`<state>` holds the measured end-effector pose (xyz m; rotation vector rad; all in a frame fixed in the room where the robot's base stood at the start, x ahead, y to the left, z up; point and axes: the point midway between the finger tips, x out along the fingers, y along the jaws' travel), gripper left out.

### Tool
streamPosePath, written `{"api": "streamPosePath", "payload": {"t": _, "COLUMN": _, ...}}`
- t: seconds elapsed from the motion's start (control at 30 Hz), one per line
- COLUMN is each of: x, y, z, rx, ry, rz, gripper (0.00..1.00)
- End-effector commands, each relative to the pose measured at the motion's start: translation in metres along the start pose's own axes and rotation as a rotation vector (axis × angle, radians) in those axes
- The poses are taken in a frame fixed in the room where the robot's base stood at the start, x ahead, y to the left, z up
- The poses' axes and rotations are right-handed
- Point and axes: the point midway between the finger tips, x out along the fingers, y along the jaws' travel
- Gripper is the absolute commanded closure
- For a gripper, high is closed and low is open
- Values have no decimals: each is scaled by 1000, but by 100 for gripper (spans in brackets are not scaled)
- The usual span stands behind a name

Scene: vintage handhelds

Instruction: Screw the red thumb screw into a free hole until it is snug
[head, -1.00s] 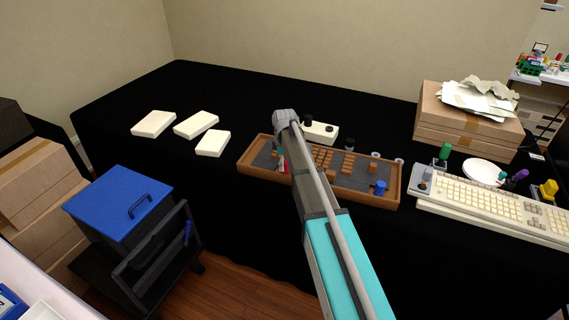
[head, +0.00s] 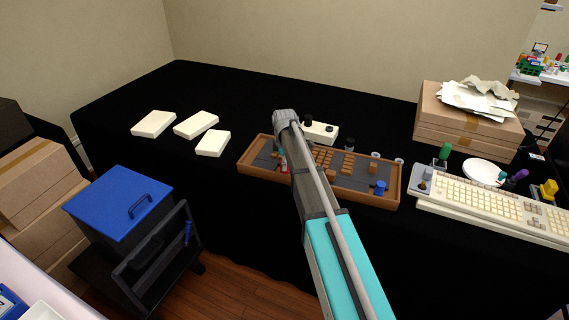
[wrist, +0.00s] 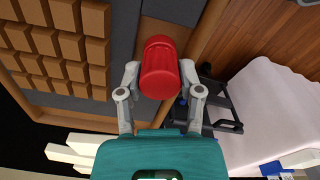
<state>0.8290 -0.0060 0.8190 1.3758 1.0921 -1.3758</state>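The red thumb screw (wrist: 160,68) is a ribbed red cylinder in the middle of the wrist view. My gripper (wrist: 160,80) has one grey finger against each side of it and is shut on it. In the head view a small part of the red screw (head: 284,167) shows at the left of my arm, over the left part of the brown tray (head: 252,170). The screw's lower end and any hole under it are hidden, so I cannot tell if it is seated.
The tray holds several brown blocks and a blue knob (head: 380,187). A cream device (head: 320,132) stands behind it, and a keyboard (head: 490,205) lies to the right. Three cream boxes (head: 196,124) lie to the left. The black table is clear at the back left.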

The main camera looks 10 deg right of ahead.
Motion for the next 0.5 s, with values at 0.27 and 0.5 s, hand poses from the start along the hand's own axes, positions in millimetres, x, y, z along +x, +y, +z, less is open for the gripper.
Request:
{"api": "streamPosePath", "payload": {"t": 0.27, "x": 0, "y": 0, "z": 0, "rx": 0, "ry": 0, "rz": 0, "gripper": 14}}
{"api": "streamPosePath", "payload": {"t": 0.5, "x": 0, "y": 0, "z": 0, "rx": 0, "ry": 0, "rz": 0, "gripper": 14}}
